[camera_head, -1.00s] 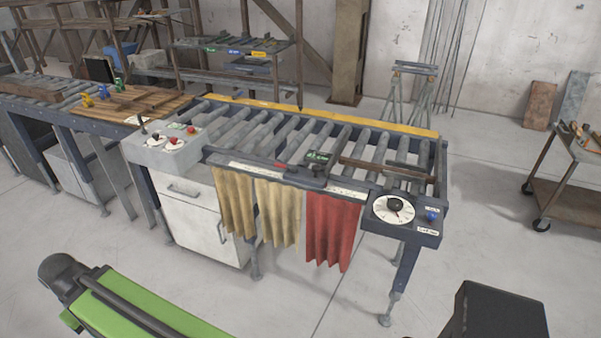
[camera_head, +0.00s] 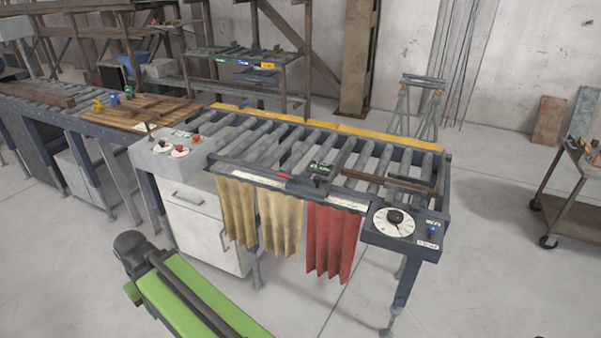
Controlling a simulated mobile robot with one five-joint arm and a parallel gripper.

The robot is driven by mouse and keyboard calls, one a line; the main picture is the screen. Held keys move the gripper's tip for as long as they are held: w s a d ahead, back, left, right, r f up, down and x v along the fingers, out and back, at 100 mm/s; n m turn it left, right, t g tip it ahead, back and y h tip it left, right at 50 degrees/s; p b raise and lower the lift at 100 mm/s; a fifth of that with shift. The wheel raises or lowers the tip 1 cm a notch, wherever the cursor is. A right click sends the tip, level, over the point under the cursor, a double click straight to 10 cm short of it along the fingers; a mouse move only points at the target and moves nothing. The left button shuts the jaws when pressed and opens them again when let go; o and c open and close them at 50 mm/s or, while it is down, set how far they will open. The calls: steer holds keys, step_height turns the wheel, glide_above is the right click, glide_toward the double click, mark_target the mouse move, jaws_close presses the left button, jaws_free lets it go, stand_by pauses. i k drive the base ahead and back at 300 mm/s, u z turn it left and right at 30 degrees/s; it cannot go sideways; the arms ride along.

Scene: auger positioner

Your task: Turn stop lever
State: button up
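The roller conveyor table (camera_head: 330,133) stands in front of me. On its rail sits a sliding carriage with a green display (camera_head: 318,167); a small red part (camera_head: 283,175) is on the rail to its left. A dark bar (camera_head: 390,181) lies over the rollers to the right. A grey control box (camera_head: 170,152) at the left end bears a small dark lever (camera_head: 150,130) and red knobs. At the right end, a box bears a round white dial (camera_head: 394,222) with a black knob and a blue knob (camera_head: 432,229). I cannot tell which part is the stop lever. My gripper is not in view.
Beige curtains (camera_head: 280,222) and a red curtain (camera_head: 331,242) hang below the front rail. A white cabinet (camera_head: 205,230) stands under the left end. A cart (camera_head: 565,200) is at the right.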

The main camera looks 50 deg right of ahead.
mark_target(295, 178)
steer(key=z, duration=0.2)
steer(key=i, duration=1)
steer(key=u, duration=0.1)
